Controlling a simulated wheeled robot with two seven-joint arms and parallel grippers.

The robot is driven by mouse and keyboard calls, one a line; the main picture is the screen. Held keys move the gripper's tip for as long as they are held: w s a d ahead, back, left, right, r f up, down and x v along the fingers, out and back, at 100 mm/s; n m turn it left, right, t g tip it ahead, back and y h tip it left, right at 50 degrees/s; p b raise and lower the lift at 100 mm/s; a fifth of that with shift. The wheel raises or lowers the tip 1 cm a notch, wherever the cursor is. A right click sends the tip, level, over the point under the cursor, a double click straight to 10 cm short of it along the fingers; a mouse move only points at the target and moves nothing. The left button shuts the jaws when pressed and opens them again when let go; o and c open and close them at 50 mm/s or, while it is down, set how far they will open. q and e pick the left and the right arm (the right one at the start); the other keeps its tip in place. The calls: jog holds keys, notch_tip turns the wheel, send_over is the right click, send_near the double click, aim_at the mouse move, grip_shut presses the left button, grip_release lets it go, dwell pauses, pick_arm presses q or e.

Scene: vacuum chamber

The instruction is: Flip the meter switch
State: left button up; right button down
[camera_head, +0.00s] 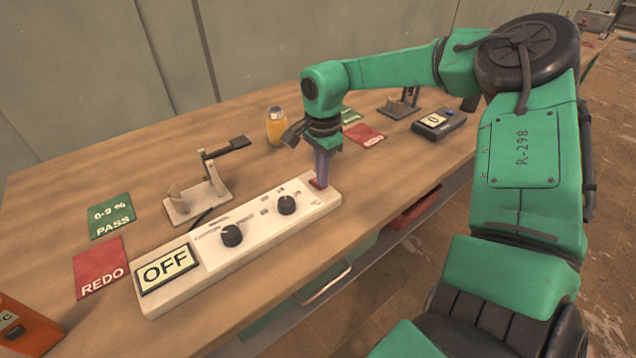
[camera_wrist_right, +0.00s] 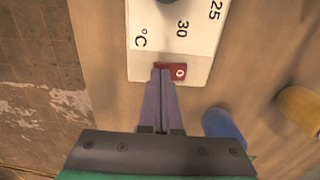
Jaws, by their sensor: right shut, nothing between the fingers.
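The meter (camera_head: 262,238) is a long white panel on the wooden table, with two black knobs (camera_head: 232,235) and a display (camera_head: 167,268) reading OFF. Its small red switch (camera_wrist_right: 176,71) is at the panel's right end in the head view; it also shows there beside my fingertips (camera_head: 317,184). My right gripper (camera_wrist_right: 162,72) is shut and empty, pointing down. Its purple fingertips overlap the left part of the red switch in the wrist view. I cannot tell whether they touch it. My left gripper is not in view.
A metal stand (camera_head: 195,200) with a black lever is behind the meter. Green (camera_head: 110,215) and red (camera_head: 100,267) cards lie at the left. A yellow bottle (camera_head: 276,127) and a small dark device (camera_head: 438,123) are farther back. An orange box (camera_head: 25,328) is at the near left.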

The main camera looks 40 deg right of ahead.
jog(key=shift+f, duration=0.3)
jog(key=shift+r+p, duration=2.1)
jog(key=shift+r, duration=1.5)
jog(key=shift+f, duration=0.1)
